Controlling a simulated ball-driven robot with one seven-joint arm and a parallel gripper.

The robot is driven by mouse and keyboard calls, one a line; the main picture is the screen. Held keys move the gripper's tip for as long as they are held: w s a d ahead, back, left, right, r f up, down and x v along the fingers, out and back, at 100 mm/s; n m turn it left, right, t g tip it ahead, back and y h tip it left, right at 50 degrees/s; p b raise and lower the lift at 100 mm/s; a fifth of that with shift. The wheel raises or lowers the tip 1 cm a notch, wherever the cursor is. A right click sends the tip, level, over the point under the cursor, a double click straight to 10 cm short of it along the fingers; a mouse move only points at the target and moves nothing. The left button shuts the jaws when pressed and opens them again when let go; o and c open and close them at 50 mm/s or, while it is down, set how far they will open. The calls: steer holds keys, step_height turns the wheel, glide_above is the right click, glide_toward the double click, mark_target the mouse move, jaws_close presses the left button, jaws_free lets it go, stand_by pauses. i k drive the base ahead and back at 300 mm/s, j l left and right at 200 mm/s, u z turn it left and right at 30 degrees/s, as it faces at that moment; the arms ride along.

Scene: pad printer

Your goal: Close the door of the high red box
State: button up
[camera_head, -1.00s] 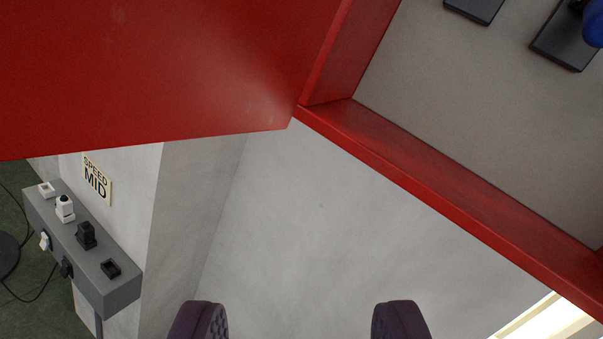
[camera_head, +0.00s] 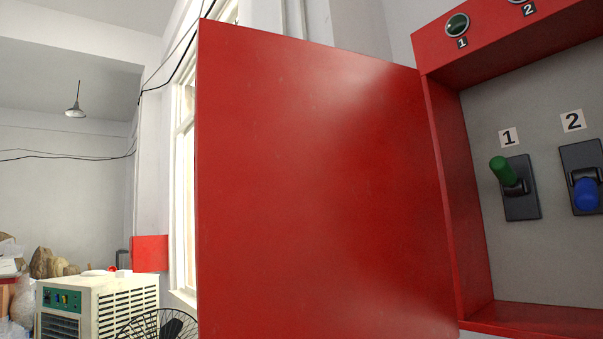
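The high red box (camera_head: 455,190) is at the right of the view, with its inside showing. Its red door (camera_head: 320,190) stands open, swung out to the left from the box's left edge, and fills the middle of the view. Inside the box are a green-handled switch (camera_head: 511,180) labelled 1 and a blue-handled switch (camera_head: 584,190) labelled 2. My gripper does not show in the current view.
A window (camera_head: 184,180) is behind the door's left edge. At the lower left are a cream machine (camera_head: 95,305) with a green panel and a black fan (camera_head: 160,325). A small red box (camera_head: 149,253) is behind. Cables hang on the wall.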

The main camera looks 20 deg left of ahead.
mark_target(319, 211)
steer(key=u, duration=1.65)
steer(key=i+l, duration=0.1)
steer(key=i, duration=0.35)
steer(key=i+u, duration=0.15)
steer(key=i, duration=0.35)
steer(key=i+l, duration=0.2)
steer(key=i, duration=0.25)
steer(key=i+l+u, duration=0.15)
steer(key=i, duration=0.35)
steer(key=i+z, duration=0.4)
steer(key=i+j+z, duration=0.2)
steer(key=i+z, duration=0.25)
steer(key=i+j+z, duration=0.25)
steer(key=z, duration=3.5)
